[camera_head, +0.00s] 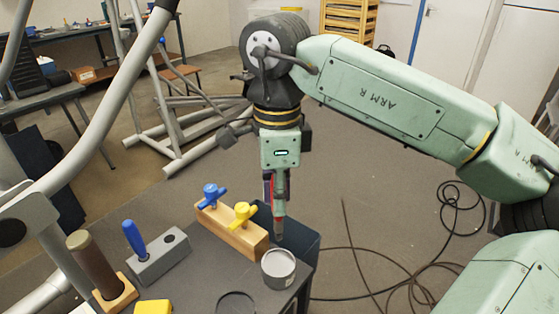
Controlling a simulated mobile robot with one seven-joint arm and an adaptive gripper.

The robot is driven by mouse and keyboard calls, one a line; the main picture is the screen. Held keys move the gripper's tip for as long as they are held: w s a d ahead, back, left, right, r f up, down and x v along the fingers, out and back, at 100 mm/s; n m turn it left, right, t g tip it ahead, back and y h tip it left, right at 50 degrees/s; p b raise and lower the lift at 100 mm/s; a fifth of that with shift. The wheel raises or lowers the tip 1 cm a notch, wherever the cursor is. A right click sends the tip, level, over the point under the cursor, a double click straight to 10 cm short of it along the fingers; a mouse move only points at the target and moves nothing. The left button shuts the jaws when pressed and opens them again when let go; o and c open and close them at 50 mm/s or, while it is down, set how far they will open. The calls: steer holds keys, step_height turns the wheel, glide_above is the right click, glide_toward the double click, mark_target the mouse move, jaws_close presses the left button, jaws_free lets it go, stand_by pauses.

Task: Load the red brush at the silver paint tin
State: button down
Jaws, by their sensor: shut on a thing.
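My gripper (279,206) points straight down above the far right part of the dark bench. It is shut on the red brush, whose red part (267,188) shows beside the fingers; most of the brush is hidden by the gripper. A dark tip reaches down below the fingers, just behind the tin in the picture. The silver paint tin (279,270) stands upright and open near the bench's right edge, with a grey inside. I cannot tell whether the tip is over the tin or touches anything.
A wooden block (232,232) with blue and yellow handles stands left of my gripper. A grey block (160,260) with a blue-handled tool, a brown cylinder (98,265) on a wooden base and a yellow object (153,307) stand further left. A dark ring (236,303) lies near the tin.

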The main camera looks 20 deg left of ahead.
mark_target(278, 222)
steer(key=shift+s+f, duration=0.25)
steer(key=shift+s, duration=0.05)
steer(key=shift+f+b, duration=2.1)
steer(key=shift+f, duration=0.85)
steer(key=shift+d+f+b, duration=0.1)
steer(key=shift+f+b, duration=0.45)
steer(key=shift+r, duration=0.15)
steer(key=shift+r+p, duration=2.5)
steer(key=shift+r, duration=0.95)
